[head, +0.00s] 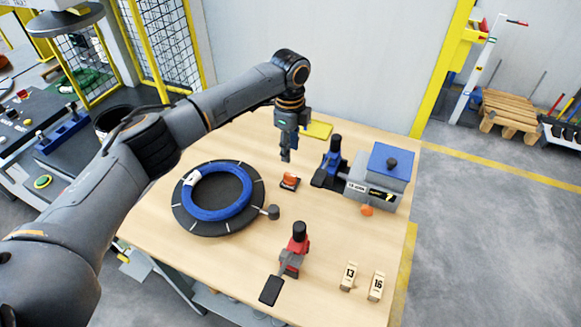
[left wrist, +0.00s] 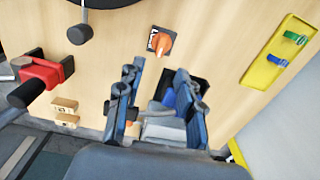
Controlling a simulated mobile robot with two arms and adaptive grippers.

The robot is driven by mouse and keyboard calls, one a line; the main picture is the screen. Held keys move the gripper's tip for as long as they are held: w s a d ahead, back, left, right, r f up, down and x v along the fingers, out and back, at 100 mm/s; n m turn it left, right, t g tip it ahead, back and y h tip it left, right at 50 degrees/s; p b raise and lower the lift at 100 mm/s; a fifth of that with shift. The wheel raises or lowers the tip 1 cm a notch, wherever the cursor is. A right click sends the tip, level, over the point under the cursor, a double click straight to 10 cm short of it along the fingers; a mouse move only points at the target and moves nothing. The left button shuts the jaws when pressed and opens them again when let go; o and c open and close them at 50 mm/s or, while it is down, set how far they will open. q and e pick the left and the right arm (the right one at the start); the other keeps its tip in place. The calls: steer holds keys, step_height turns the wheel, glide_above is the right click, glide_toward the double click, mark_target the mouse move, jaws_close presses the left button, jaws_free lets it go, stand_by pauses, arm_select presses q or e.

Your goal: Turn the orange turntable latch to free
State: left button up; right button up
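The orange latch (head: 289,180) is a small knob on a dark base, standing on the table right of the turntable. It also shows in the left wrist view (left wrist: 160,42), beside a black and white label. The turntable (head: 178,207) is a black disc bearing a blue coil (head: 192,210). My left gripper (head: 287,157) points down above and just behind the latch, apart from it. In the left wrist view its two fingers (left wrist: 160,72) are spread with nothing between them, and the latch lies beyond their tips. My right gripper is in neither view.
A grey box with a blue lid (head: 390,163) and a blue tool with a black handle (head: 331,160) stand right of the gripper. A red tool (head: 295,250) and tags 13 (head: 348,276) and 16 (head: 376,286) stand in front. A yellow tray (head: 318,130) lies behind.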

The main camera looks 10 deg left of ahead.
mark_target(290, 174)
arm_select(q)
step_height(290, 174, down, 4)
steer(key=shift+p, duration=0.4)
steer(key=f, duration=0.4)
steer(key=shift+w+f+p, duration=0.2)
steer(key=shift+p, duration=0.1)
steer(key=shift+s+f, duration=0.1)
steer(key=shift+f, duration=0.65)
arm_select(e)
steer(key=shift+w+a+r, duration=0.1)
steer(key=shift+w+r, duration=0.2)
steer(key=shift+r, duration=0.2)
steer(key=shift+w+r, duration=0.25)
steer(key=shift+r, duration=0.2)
arm_select(q)
steer(key=shift+c, duration=0.4)
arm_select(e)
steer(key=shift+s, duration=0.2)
arm_select(q)
jaws_close()
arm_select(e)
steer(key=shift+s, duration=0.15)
